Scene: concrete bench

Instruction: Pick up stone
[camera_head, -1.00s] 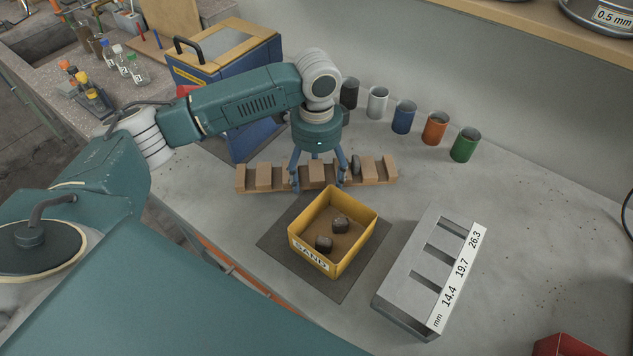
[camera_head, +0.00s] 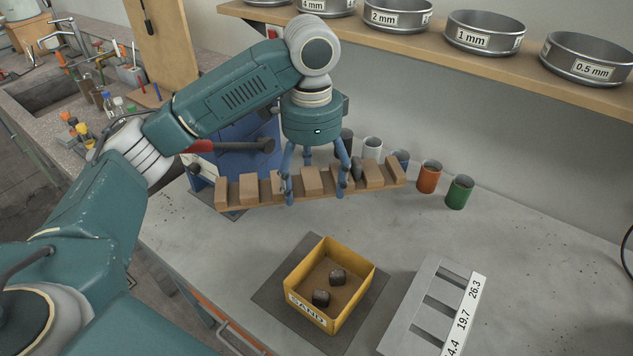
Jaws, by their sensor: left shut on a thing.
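My left gripper (camera_head: 316,198) is shut on the notched wooden rack (camera_head: 265,189), with its blue fingers on either side of the rack's middle. The rack is held above the bench and spans left to right. A dark stone (camera_head: 357,168) sits in a notch of the rack, just right of the right finger. Two more dark stones, the nearer one (camera_head: 321,298) and the farther one (camera_head: 338,277), lie in the yellow sand box (camera_head: 297,313). My right gripper is not in view.
The sand box stands on a dark mat (camera_head: 270,296). A grey slotted gauge (camera_head: 398,328) is at its right. Behind the rack are cups, including orange (camera_head: 429,177) and green (camera_head: 460,192), and a blue machine (camera_head: 240,160). Labelled sieves (camera_head: 485,32) stand on a shelf.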

